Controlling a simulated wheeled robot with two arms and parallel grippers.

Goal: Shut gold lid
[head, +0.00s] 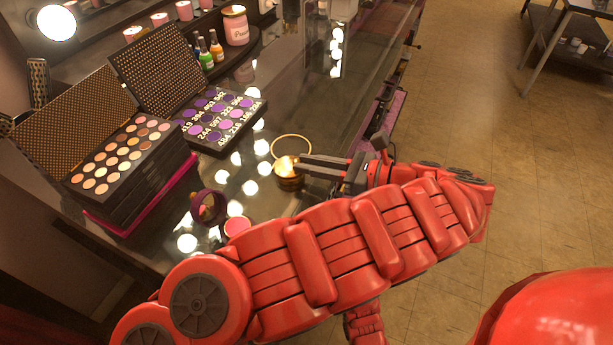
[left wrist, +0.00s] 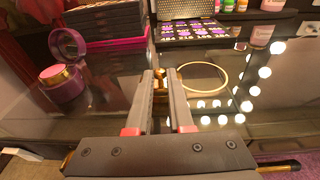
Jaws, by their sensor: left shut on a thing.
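A gold jar (head: 289,184) stands on the dark glass tabletop, with a bright shiny top in the head view. A thin gold ring (head: 291,136), which looks like its open lid, shows just behind it; it also shows in the left wrist view (left wrist: 226,80). My left gripper (head: 301,168) reaches the jar from the right. In the left wrist view its fingers (left wrist: 163,82) are closed about a small gold part (left wrist: 159,74), left of the ring. The fingers hide most of the jar there. My right gripper is not in view.
A purple jar (left wrist: 68,92) with a raised round lid stands nearby. Makeup palettes (head: 120,155) and a purple palette (head: 220,118) lie behind. Small bottles (head: 207,52) and candles (head: 235,26) stand at the back. Glass between the gold jar and purple palette is clear.

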